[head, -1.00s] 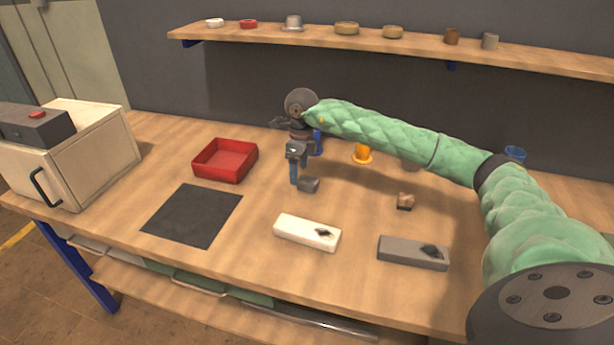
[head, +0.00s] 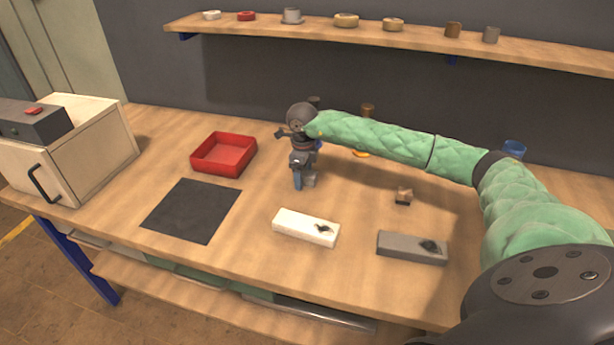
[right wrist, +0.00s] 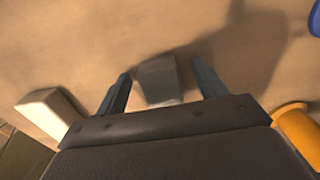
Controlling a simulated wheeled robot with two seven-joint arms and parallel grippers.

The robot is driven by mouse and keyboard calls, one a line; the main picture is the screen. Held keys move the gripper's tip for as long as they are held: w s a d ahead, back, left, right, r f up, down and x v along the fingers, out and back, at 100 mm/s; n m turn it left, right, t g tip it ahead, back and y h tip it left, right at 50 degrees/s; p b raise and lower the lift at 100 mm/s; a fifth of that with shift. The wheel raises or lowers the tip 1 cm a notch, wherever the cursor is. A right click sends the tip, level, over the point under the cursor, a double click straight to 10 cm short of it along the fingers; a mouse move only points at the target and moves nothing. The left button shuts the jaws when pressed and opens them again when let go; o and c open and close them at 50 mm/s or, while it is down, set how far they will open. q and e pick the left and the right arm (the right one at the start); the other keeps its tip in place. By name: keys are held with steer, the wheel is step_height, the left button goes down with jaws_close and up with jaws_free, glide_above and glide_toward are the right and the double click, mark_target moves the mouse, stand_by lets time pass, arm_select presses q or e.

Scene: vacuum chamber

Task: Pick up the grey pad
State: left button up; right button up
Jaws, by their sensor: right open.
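The grey pad looks like a small grey block (head: 310,180) lying on the table in the middle of the head view, partly hidden by my right gripper (head: 299,178). In the right wrist view the grey pad (right wrist: 158,82) shows between the two dark fingers of my right gripper (right wrist: 161,70). The fingers are apart, one on each side of the pad, with gaps visible. I cannot tell whether the fingertips are level with it in height. My left gripper is not in view.
A red tray (head: 223,155) and dark mat (head: 192,211) lie to the left. A white box (head: 300,229) and grey box (head: 408,248) lie in front. An orange object (right wrist: 297,132) stands right of the gripper in the wrist view. A shelf (head: 400,42) runs behind.

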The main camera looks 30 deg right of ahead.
mark_target(306, 174)
steer(key=c, duration=1.1)
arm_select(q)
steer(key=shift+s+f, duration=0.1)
arm_select(e)
steer(key=shift+o, duration=0.2)
